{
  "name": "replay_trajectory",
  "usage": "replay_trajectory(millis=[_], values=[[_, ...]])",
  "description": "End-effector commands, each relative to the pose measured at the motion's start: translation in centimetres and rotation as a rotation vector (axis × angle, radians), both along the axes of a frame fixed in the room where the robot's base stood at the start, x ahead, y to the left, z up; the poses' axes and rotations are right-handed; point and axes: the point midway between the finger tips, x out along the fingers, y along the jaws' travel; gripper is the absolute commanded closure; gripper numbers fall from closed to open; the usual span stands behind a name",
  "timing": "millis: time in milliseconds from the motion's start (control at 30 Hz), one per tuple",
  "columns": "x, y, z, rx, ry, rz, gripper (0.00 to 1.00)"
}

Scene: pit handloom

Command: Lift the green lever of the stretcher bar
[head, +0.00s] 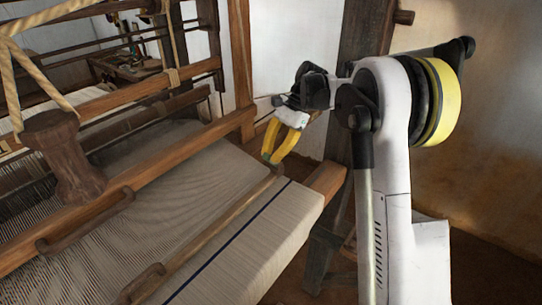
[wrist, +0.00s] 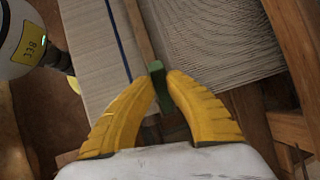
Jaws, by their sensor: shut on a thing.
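The stretcher bar (head: 213,227) is a thin wooden bar lying across the woven cloth. It also shows in the wrist view (wrist: 139,32), running up from the fingertips. The green lever (wrist: 155,72) stands at the near end of the bar. My gripper (head: 270,158) has two yellow fingers and is at the bar's far right end in the head view. In the wrist view the fingertips (wrist: 162,82) close on the green lever from both sides. The lower part of the lever is partly hidden between the fingers.
The cloth (head: 265,240) with a dark blue stripe lies beside the bar. A wooden beam (head: 180,175) crosses behind it, with a curved wooden handle (head: 88,222). A wooden spool-shaped piece (head: 62,155) hangs by ropes at left. A dark post (head: 362,45) stands behind my arm.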

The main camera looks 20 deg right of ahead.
Motion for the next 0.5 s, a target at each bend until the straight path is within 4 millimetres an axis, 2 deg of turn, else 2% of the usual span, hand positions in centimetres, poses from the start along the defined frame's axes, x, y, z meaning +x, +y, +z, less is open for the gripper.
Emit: replay_trajectory(millis=[267,300,333,367,500], values=[[0.02,-0.08,-0.11,-0.003,-0.001,-0.001,1.00],[0.01,-0.07,-0.10,-0.002,0.000,-0.001,0.73],[0.01,-0.07,-0.10,-0.002,0.000,-0.001,0.64],[0.01,-0.06,-0.10,-0.002,0.000,-0.001,0.60],[0.00,-0.04,-0.06,-0.002,-0.001,0.000,0.60]])
